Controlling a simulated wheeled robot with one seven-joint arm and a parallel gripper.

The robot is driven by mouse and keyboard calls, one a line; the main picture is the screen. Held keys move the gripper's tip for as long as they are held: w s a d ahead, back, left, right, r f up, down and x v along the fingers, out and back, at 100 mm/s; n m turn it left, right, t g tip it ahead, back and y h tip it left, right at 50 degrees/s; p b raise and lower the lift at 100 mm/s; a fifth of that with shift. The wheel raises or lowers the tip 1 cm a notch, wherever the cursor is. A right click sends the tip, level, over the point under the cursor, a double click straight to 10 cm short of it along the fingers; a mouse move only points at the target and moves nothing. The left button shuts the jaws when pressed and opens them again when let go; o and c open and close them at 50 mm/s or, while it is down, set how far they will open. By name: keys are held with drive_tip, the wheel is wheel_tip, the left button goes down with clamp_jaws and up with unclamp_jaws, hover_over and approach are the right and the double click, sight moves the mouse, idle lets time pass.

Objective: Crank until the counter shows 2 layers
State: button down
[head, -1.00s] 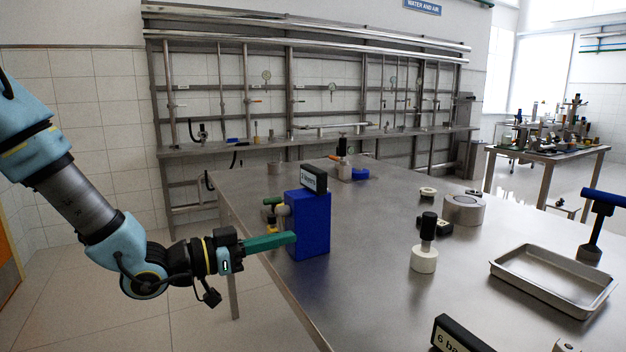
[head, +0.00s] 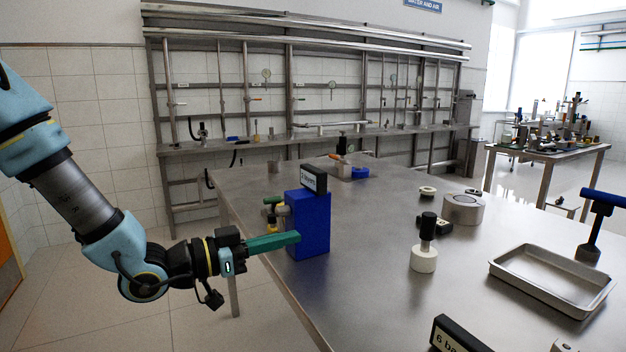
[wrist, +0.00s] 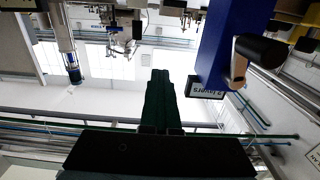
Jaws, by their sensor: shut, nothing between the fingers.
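The blue separator box (head: 308,226) stands at the near left edge of the table. Its dark counter sign (head: 314,178) on top reads "layers", but the digit is too small to read surely. In the wrist view the box (wrist: 228,45) is at upper right, with its sign (wrist: 206,88) and a crank with a metal arm and black handle (wrist: 262,50). In the head view the crank is largely hidden beside the box. My gripper (head: 297,237) has its green fingers together and empty, overlapping the box's lower left. In the wrist view the fingers (wrist: 160,78) are apart from the crank.
A white piece with a black knob (head: 425,245), a grey round block (head: 463,208) and a metal tray (head: 530,286) are on the table to the right. A "6 ba..." sign (head: 458,335) stands at the front. A yellow-and-green item (head: 271,214) is left of the box.

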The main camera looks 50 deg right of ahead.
drive_tip(key=shift+s, duration=0.15)
drive_tip(key=shift+s+a+r+p, duration=0.35)
drive_tip(key=shift+s+r, duration=0.15)
drive_tip(key=shift+s, duration=0.3)
drive_tip(key=c, duration=1.6)
unclamp_jaws()
unclamp_jaws()
drive_tip(key=p+v, duration=0.1)
drive_tip(key=v, duration=0.7)
drive_tip(key=shift+p, duration=0.35)
